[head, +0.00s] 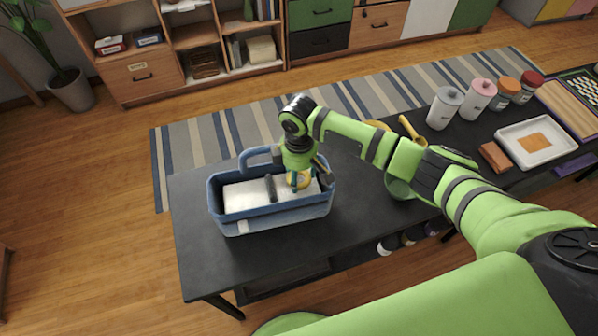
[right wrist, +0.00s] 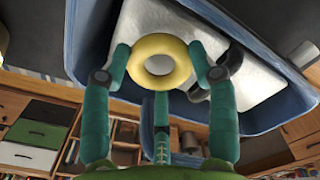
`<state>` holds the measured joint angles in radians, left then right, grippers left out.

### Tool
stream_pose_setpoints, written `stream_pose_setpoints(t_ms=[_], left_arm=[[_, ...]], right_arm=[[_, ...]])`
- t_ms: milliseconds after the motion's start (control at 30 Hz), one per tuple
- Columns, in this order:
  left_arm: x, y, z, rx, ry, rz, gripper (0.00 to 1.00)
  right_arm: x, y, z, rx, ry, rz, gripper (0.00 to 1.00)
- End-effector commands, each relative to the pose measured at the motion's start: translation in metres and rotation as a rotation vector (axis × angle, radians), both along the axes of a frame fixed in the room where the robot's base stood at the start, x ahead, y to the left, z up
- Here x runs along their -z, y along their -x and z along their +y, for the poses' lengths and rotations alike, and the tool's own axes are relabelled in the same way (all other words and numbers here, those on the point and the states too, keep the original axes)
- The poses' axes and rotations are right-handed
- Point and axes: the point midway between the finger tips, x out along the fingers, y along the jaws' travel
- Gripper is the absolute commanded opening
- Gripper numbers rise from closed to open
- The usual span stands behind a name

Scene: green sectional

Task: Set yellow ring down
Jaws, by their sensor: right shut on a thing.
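The yellow ring (right wrist: 160,62) is between the teal fingers of my right gripper (right wrist: 160,75) in the right wrist view. In the head view the ring (head: 298,179) shows partly below the gripper (head: 300,182), which is shut on it. The ring is over the right part of a blue caddy (head: 276,217) with white contents. I cannot tell whether the ring touches those contents. My left gripper is not in view.
The caddy stands on a black table (head: 200,262), and its front left corner is clear. To the right are a green bowl (head: 399,188), several lidded canisters (head: 444,108), a white tray (head: 556,152) and a brown block (head: 494,157).

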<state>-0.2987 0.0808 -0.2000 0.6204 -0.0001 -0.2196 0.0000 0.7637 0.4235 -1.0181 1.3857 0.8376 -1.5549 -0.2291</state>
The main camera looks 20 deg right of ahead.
Motion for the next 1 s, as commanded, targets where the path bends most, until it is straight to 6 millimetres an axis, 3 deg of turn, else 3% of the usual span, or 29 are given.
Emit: stream_pose_setpoints(t_ms=[467,500,533,867,1000], left_arm=[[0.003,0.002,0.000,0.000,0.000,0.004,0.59],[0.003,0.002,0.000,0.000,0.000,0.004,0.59],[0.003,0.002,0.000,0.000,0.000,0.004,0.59],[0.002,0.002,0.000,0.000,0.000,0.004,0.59],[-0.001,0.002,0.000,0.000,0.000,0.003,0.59]], right_arm=[[0.012,0.000,0.000,0.002,0.000,0.000,0.25],[0.012,0.000,-0.001,0.002,0.000,0.000,0.63],[0.012,0.000,-0.001,0.002,0.000,0.000,0.69],[0.010,0.000,0.000,0.001,0.000,0.000,0.69],[-0.002,-0.001,0.000,-0.001,-0.001,-0.003,0.69]])
